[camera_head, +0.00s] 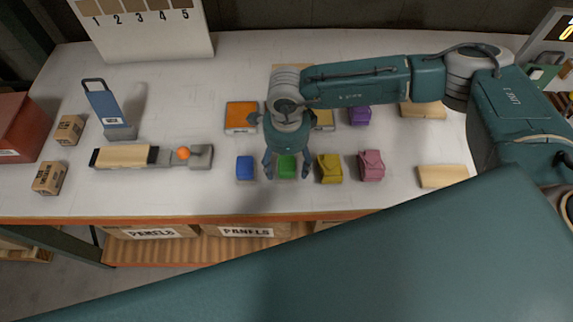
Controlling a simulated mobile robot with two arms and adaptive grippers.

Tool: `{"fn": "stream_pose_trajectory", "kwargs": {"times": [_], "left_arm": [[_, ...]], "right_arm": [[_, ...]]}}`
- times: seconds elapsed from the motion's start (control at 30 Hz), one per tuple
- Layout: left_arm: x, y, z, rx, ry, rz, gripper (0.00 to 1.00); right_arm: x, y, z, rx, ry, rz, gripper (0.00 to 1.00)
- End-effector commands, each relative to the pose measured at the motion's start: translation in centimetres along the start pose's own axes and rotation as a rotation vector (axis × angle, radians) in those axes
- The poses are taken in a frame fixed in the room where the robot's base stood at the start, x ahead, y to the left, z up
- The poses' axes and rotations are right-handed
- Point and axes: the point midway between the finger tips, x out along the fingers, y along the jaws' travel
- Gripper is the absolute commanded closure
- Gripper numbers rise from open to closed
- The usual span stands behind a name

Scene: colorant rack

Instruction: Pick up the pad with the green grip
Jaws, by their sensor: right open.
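The pad with the green grip (287,167) lies on the white table, in the front row between a blue pad (245,168) and a yellow pad (329,168). My right gripper (287,172) points down with its fingers apart, one on each side of the green pad in the picture. It is open, and I cannot tell whether the fingers touch the pad. My left gripper is not in view.
A pink pad (371,165) sits right of the yellow one. Behind are an orange block (241,116) and a purple pad (359,115). Wooden blocks (442,177) lie right. A grey fixture with an orange ball (183,153) stands left. My teal arm covers the right front.

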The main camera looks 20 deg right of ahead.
Motion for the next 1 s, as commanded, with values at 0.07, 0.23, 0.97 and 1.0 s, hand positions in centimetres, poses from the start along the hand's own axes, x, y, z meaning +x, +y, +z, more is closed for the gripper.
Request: {"fn": "stream_pose_trajectory", "kwargs": {"times": [0.07, 0.23, 0.97, 1.0], "left_arm": [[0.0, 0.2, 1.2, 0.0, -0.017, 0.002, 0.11], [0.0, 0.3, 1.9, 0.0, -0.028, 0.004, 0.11], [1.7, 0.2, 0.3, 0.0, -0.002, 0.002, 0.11], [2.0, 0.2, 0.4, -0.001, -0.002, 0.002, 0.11]], "right_arm": [[0.0, 0.0, 0.0, 0.0, 0.0, 0.0, 0.31], [0.0, 0.0, 0.0, 0.0, 0.0, 0.0, 0.65], [-3.5, -0.2, 0.1, 0.0, -0.004, -0.005, 0.85], [-4.4, -0.2, 0.1, 0.0, -0.004, -0.005, 0.85]]}}
